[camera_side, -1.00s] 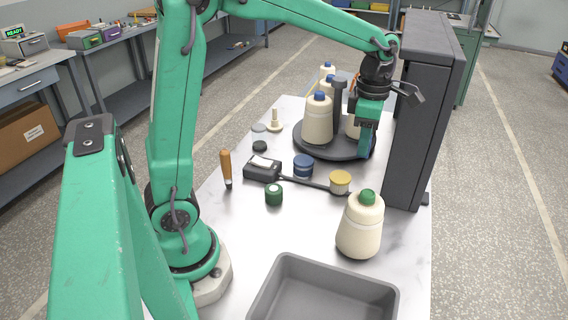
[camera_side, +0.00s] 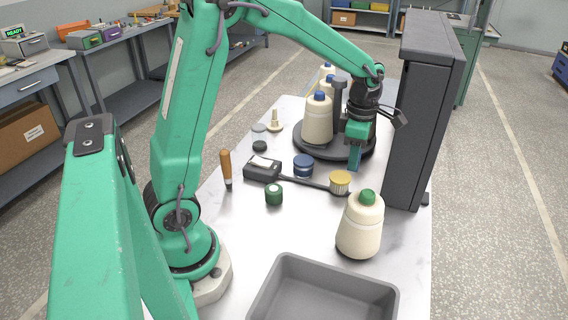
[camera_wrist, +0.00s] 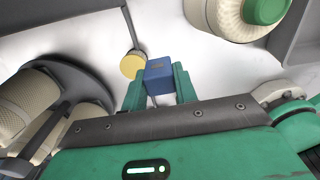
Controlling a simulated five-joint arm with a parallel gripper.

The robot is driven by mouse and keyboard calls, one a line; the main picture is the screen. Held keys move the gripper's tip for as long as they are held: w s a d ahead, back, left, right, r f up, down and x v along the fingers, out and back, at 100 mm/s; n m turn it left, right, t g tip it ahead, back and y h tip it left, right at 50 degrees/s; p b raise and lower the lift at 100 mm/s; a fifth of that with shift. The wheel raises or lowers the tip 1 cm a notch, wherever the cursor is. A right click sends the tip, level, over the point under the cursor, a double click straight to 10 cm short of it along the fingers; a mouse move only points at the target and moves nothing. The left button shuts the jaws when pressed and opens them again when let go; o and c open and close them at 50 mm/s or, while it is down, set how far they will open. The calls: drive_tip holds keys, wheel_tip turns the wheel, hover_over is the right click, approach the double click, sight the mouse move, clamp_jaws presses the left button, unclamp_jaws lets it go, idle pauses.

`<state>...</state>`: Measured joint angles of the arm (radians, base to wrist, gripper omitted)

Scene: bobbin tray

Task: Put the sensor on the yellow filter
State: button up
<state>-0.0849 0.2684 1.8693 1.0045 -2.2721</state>
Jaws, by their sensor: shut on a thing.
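The sensor looks like a small blue block (camera_wrist: 159,76), and my gripper (camera_wrist: 158,92) is shut on it in the wrist view. In the side view my gripper (camera_side: 355,157) points down, with the block partly hidden at its tips. In the wrist view the filter (camera_wrist: 132,64) shows just beyond and left of the block. The block appears above table height, apart from the filter.
A dark turntable (camera_side: 312,148) with cone bobbins is behind, and a tall dark cabinet (camera_side: 425,110) is at right. A blue round piece (camera_side: 303,165) and grey tray (camera_side: 290,262) are nearby.

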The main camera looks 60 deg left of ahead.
drive_tip(key=a+f, duration=0.1)
drive_tip(key=a, duration=0.1)
drive_tip(key=w+a+f, duration=0.1)
drive_tip(key=a+f, duration=0.1)
drive_tip(key=a, duration=0.1)
drive_tip(key=w+a+f, duration=0.1)
drive_tip(key=a, duration=0.1)
drive_tip(key=shift+w+a+f, duration=0.15)
drive_tip(key=shift+a+f, duration=0.05)
drive_tip(key=shift+f, duration=0.1)
drive_tip(key=shift+f, duration=0.15)
drive_tip(key=shift+f, duration=1.9)
drive_tip(key=shift+f, duration=0.1)
drive_tip(key=o, duration=1)
drive_tip(key=shift+c, duration=0.2)
